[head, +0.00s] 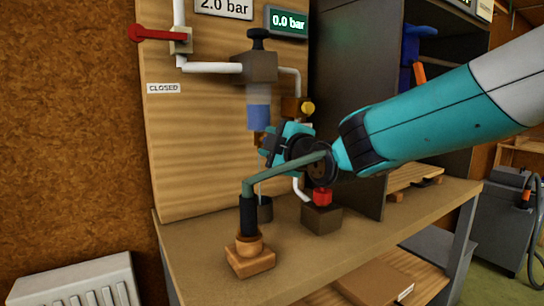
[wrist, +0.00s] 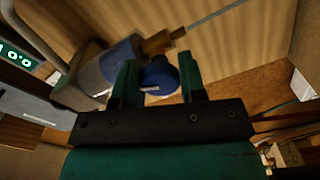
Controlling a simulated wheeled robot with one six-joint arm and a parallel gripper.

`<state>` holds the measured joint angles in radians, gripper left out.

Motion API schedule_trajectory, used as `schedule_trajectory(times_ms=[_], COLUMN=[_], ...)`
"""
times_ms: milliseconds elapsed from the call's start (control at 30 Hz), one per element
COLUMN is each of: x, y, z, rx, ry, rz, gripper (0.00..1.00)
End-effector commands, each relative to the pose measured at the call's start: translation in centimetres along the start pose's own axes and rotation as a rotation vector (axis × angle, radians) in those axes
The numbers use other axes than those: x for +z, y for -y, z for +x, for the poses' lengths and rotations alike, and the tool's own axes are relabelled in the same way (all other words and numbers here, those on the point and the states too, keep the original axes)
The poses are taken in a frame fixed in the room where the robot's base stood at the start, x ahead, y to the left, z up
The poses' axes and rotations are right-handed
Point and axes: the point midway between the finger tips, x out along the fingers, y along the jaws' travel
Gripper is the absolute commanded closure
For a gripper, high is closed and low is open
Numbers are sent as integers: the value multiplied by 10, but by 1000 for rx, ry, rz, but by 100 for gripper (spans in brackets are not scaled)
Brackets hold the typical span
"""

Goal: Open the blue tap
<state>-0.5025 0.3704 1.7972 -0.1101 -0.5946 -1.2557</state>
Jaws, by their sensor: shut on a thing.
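The blue tap (wrist: 158,76) is a round blue knob with a small pale mark, seen between my fingers in the wrist view. My gripper (wrist: 157,80) is shut on it, with one dark green finger on each side. In the head view my gripper (head: 268,150) is in front of the panel, just below the filter bowl (head: 258,115) with blue in it. I cannot make out the tap there; the gripper seems to cover it. A brass fitting (wrist: 164,41) sits just beyond the knob in the wrist view.
A red lever (head: 158,35) is at upper left above a CLOSED label (head: 163,88). A yellow knob (head: 307,107) is right of the bowl. The display (head: 287,21) reads 0.0 bar.

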Motion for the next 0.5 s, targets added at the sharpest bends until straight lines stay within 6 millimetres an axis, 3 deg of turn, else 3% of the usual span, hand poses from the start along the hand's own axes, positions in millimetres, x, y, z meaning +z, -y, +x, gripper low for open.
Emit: schedule_trajectory(times_ms=[500], x=[0], y=[1], z=[0], rx=[-4], ry=[0], rz=[-112], gripper=[86])
